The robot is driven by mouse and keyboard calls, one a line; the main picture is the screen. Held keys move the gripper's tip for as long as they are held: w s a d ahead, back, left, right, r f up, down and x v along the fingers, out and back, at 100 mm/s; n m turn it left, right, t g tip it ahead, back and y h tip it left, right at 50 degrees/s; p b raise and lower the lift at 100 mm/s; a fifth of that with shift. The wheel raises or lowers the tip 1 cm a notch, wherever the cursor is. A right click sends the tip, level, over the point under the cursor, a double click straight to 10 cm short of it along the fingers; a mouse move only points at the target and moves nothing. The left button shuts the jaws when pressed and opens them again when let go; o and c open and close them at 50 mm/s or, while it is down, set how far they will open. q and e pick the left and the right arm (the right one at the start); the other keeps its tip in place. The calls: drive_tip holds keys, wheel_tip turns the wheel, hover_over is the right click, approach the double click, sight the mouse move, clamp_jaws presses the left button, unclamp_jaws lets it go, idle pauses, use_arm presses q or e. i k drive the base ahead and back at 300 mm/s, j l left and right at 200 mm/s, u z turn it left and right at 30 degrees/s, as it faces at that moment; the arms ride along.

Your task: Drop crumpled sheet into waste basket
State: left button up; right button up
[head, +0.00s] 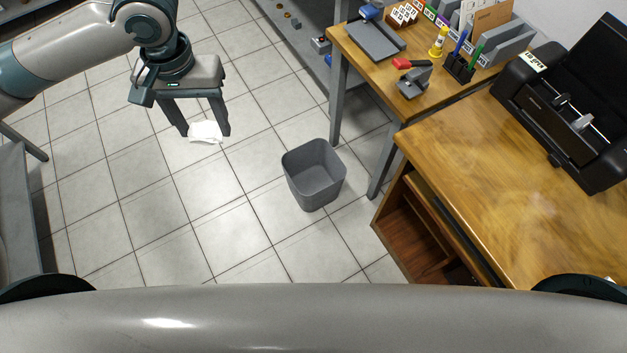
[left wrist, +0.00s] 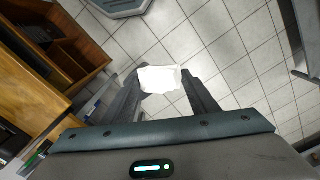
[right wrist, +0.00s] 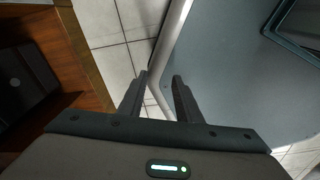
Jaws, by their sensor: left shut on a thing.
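The crumpled sheet (head: 205,131) is white and sits between the fingertips of my left gripper (head: 204,132), which is shut on it. It also shows in the left wrist view (left wrist: 160,79), between both fingers. The grey waste basket (head: 314,175) stands upright on the floor, and its inside looks empty. My left gripper is above the floor, to the left of the basket and a little farther back, apart from it. My right gripper (right wrist: 161,77) shows only in the right wrist view, its fingers apart with nothing between them.
A wooden desk (head: 480,190) with a black printer (head: 570,110) is to the right of the basket. A smaller table (head: 425,60) behind it carries a stapler, a glue stick and trays. Tiled floor (head: 170,240) is clear between my left gripper and the basket.

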sight(310, 187)
drive_tip(key=i+j, duration=1)
drive_tip(key=j, duration=0.15)
drive_tip(key=z, duration=1.35)
